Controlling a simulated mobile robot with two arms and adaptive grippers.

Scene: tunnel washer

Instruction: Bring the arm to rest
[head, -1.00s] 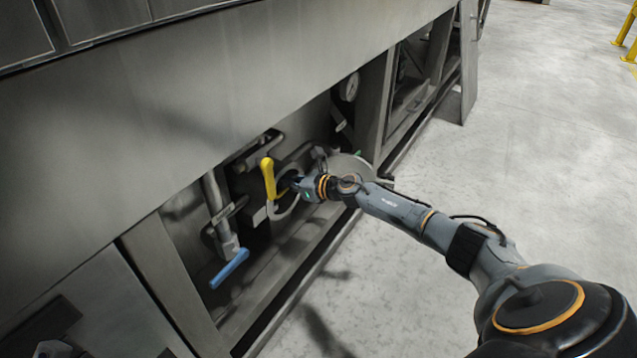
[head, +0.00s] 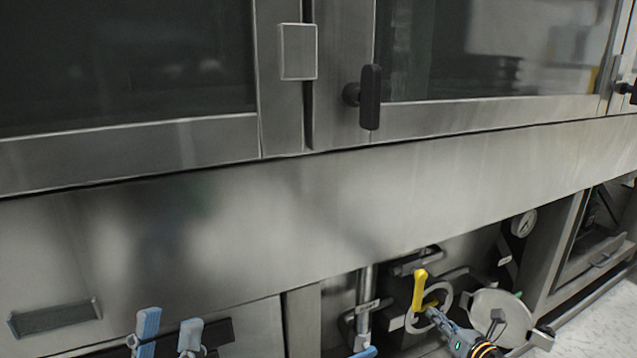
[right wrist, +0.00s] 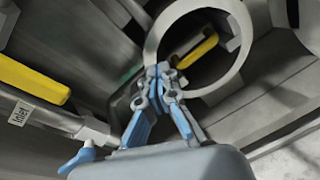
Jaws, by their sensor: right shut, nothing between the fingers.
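My right gripper (head: 432,313) is in the lower bay of the washer, just beside the yellow handle (head: 419,290). In the right wrist view its blue fingers (right wrist: 164,77) meet at the tips with nothing between them. They overlap the lower edge of a pale ring (right wrist: 228,80), with a yellow bar (right wrist: 197,52) seen through it. Whether they touch the ring, I cannot tell. My left gripper (head: 170,318) shows at the bottom left, its two blue fingers apart and empty, in front of the steel panel. Most of both arms is out of view.
A blue handle (head: 365,352) hangs on a pipe (head: 365,292) left of the yellow one. A round plate (head: 492,306) and a gauge (head: 523,222) are to the right. Above are a steel panel (head: 230,215) and glazed doors with a black handle (head: 370,97). Floor shows at far right.

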